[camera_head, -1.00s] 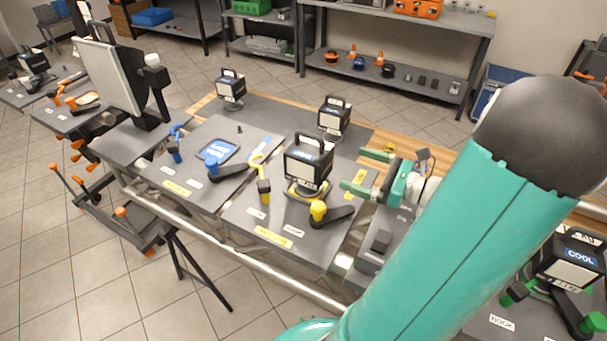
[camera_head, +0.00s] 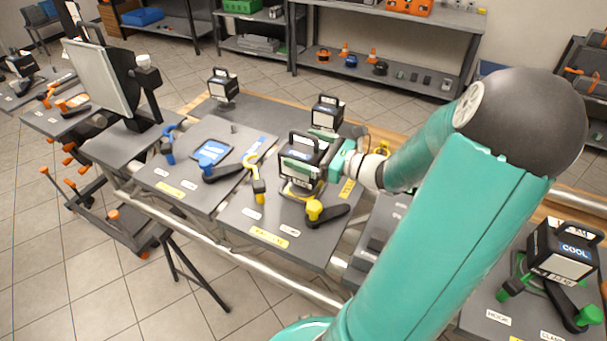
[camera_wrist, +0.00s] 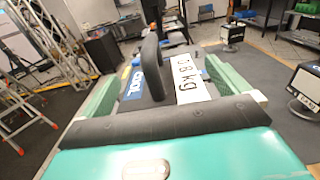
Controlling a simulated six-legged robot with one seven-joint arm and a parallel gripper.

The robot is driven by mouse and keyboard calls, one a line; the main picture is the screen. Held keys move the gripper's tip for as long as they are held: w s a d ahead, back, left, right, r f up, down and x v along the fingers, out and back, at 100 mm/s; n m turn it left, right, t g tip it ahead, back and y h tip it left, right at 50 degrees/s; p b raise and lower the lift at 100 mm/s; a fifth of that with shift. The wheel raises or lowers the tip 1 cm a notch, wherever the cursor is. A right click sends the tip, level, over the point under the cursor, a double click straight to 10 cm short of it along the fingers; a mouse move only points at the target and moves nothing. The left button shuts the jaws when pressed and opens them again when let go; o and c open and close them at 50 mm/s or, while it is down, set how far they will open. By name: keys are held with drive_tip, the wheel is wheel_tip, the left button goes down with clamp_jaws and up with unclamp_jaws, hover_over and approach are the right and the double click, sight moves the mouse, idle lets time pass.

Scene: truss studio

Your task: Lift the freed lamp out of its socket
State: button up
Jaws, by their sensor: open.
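The lamp (camera_head: 300,165) is a black box with a pale front panel and a top handle, upright in its yellow socket (camera_head: 293,194) on the grey board. In the wrist view the lamp (camera_wrist: 178,88) fills the middle, with its dark handle, a blue "COOL" label and a white "0.8 kg" label. My gripper (camera_head: 325,158) is at the lamp's right side. Its green fingers (camera_wrist: 158,82) are open, one on each side of the lamp body. I cannot tell whether they touch it. The lamp's lower part is hidden in the wrist view.
A yellow-knobbed black lever (camera_head: 326,213) lies in front of the socket, and a yellow clamp (camera_head: 258,188) stands to its left. Another lamp (camera_head: 326,113) stands close behind. A blue-edged pad (camera_head: 212,153) on the left board is bare.

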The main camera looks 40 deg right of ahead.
drive_tip(key=shift+w+a, duration=0.2)
drive_tip(key=shift+w, duration=0.3)
drive_tip(key=shift+c, duration=0.2)
drive_tip(key=c, duration=1.8)
drive_tip(key=shift+c, duration=0.8)
drive_tip(key=shift+r, duration=0.15)
